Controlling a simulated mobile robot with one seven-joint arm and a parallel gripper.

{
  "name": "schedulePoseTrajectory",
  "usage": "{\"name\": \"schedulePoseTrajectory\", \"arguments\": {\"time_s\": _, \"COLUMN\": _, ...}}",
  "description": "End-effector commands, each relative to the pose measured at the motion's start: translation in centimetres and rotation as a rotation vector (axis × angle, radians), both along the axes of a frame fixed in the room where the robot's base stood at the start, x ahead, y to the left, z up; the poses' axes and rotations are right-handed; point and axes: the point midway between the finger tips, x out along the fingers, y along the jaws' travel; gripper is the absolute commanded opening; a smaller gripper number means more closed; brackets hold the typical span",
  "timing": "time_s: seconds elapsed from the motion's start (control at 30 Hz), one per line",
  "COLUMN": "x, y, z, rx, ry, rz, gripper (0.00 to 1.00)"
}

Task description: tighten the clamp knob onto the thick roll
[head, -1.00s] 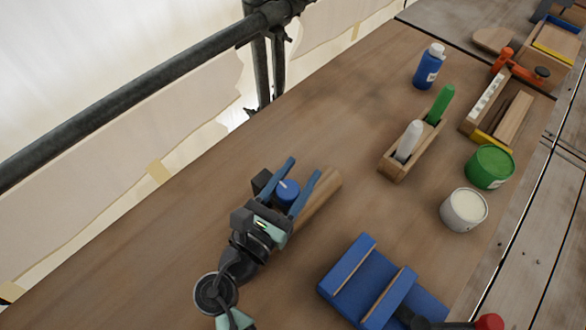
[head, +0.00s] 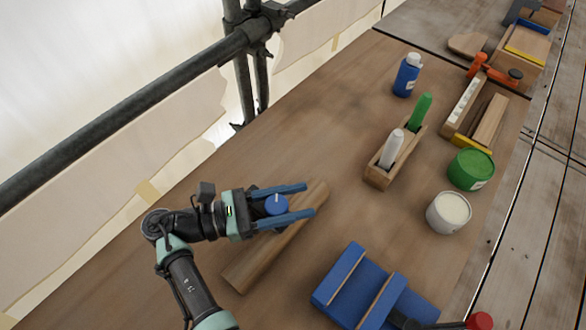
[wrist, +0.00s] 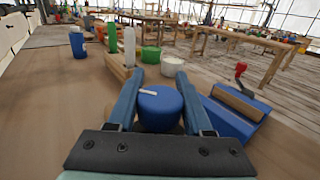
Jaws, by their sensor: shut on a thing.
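The blue clamp knob (head: 276,206), a short round cap with a white mark, sits between the two blue fingers of my gripper (head: 308,200). The wrist view also shows the knob (wrist: 160,110) between the fingers, with its white mark toward the left. My gripper is shut on the knob. A thick wooden roll (head: 252,264) lies slantwise on the table under the gripper and knob, partly covered by them. Whatever lies beneath the knob is hidden, so I cannot tell how it meets the roll.
A blue block with wooden strips (head: 345,285) and a red-ended handle lies to the right. Beyond stand a wooden holder with white and green sticks (head: 380,178), a blue bottle (head: 407,76), a green tin (head: 470,170) and a white tub (head: 448,213). Scaffold pipes (head: 130,108) edge the left.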

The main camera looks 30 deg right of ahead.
Motion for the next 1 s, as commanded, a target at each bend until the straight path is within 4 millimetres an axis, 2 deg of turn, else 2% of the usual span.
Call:
{"name": "schedulePoseTrajectory", "arguments": {"time_s": 0.3, "x": -0.45, "y": 0.08, "z": -0.37, "rx": 0.004, "ry": 0.007, "rz": -0.1, "gripper": 0.0}}
{"name": "schedulePoseTrajectory", "arguments": {"time_s": 0.77, "x": -0.61, "y": 0.0, "z": -0.46, "rx": 0.005, "ry": 0.008, "rz": -0.115, "gripper": 0.0}}
{"name": "schedulePoseTrajectory", "arguments": {"time_s": 0.8, "x": -0.62, "y": -0.01, "z": -0.47, "rx": 0.005, "ry": 0.008, "rz": -0.115, "gripper": 0.52}}
{"name": "schedulePoseTrajectory", "arguments": {"time_s": 0.97, "x": -0.55, "y": 0.0, "z": -0.34, "rx": 0.002, "ry": 0.007, "rz": -0.114, "gripper": 0.81}}
{"name": "schedulePoseTrajectory", "arguments": {"time_s": 1.0, "x": -0.53, "y": 0.01, "z": -0.3, "rx": 0.002, "ry": 0.006, "rz": -0.113, "gripper": 0.81}}
